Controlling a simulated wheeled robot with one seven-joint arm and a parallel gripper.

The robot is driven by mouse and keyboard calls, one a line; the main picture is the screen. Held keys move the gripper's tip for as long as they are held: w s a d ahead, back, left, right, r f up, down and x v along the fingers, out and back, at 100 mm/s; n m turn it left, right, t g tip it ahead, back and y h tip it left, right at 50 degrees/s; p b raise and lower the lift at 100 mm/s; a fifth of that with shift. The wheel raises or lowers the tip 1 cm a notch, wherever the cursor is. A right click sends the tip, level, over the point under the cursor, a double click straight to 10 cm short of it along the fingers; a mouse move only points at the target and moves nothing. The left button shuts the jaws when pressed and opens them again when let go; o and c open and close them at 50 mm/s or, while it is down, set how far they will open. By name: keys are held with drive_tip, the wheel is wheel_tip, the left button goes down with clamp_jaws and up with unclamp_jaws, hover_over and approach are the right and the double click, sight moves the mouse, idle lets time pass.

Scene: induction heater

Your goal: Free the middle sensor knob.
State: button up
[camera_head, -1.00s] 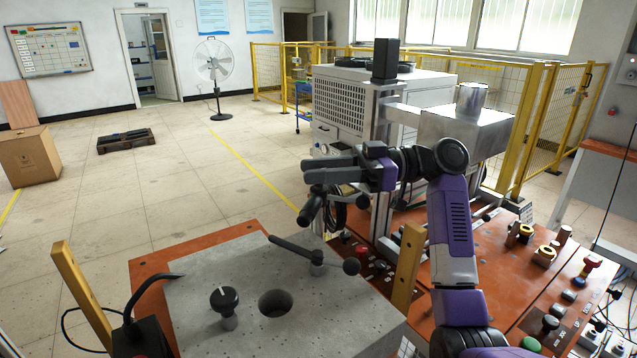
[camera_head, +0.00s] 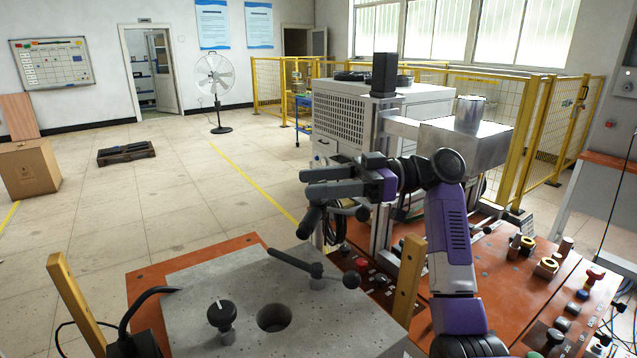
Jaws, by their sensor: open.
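My gripper (camera_head: 308,182) is open and empty. It points left, held in the air above and behind the grey speckled plate (camera_head: 320,330). A black knob with a white mark (camera_head: 221,314) stands on this plate, left of a round hole (camera_head: 274,317). A dark lever with a ball end (camera_head: 300,264) is mounted at the plate's rear right, below my gripper in the picture. More knobs and buttons sit on the orange panel at right. I cannot tell which is the middle sensor knob. My gripper touches none of the controls that show.
Two upright wooden posts (camera_head: 77,300) (camera_head: 409,277) stand beside the plate. A black cable (camera_head: 137,303) runs at its left. A metal column (camera_head: 383,165) and the white heater cabinet (camera_head: 340,115) stand behind my arm. The orange panel (camera_head: 470,275) lies at right.

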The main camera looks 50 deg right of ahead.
drive_tip(key=b+v, duration=0.1)
drive_tip(key=v, duration=0.6)
drive_tip(key=shift+s+d+b, duration=0.25)
drive_tip(key=shift+d+b, duration=0.05)
drive_tip(key=shift+d, duration=0.05)
